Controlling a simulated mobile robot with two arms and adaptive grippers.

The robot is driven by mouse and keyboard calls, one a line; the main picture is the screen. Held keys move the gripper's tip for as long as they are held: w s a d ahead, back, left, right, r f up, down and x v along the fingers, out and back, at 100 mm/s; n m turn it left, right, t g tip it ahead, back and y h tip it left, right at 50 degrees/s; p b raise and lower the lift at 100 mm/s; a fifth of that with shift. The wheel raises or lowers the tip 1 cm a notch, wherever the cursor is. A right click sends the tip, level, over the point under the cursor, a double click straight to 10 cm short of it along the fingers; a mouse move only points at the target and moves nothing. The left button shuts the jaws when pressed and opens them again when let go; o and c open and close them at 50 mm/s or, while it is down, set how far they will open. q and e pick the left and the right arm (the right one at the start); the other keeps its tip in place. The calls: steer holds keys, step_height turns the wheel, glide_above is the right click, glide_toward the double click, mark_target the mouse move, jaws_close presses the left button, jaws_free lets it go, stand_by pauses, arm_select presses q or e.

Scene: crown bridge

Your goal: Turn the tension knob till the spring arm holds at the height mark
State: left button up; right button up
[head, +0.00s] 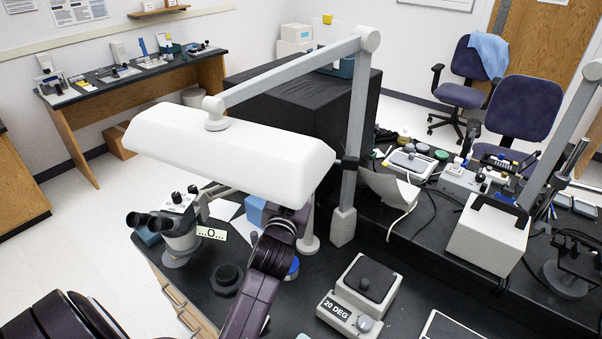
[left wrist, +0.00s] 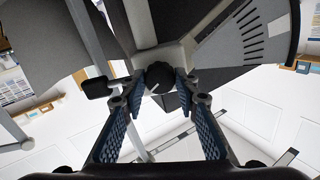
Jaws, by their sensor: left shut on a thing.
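The spring arm (head: 290,75) is a grey bar sloping from the top of a grey post (head: 355,130) down left to a wide white lamp head (head: 230,150). The tension knob (left wrist: 159,77) is black with a white line, at a grey joint in the left wrist view. A pale plate with black tick marks (left wrist: 240,42) shows right of it; I cannot tell which tick is the height mark. My left gripper (left wrist: 160,84) has its blue-padded fingers on either side of the knob, shut on it. In the head view the lamp head hides this gripper. My right gripper is not in view.
A microscope (head: 178,232) with a card reading "...O..." (head: 212,233) stands left of my arm on the black bench. A boxy device labelled "20 DEG" (head: 340,308) stands right of it. A white box (head: 488,240) and more bench gear lie further right.

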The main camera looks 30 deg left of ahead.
arm_select(q)
steer(key=m, duration=0.3)
steer(key=shift+p, duration=0.35)
steer(key=o, duration=1.1)
steer(key=shift+o, duration=0.2)
steer(key=v, duration=0.7)
steer(key=shift+s+d, duration=0.15)
steer(key=shift+s, duration=0.15)
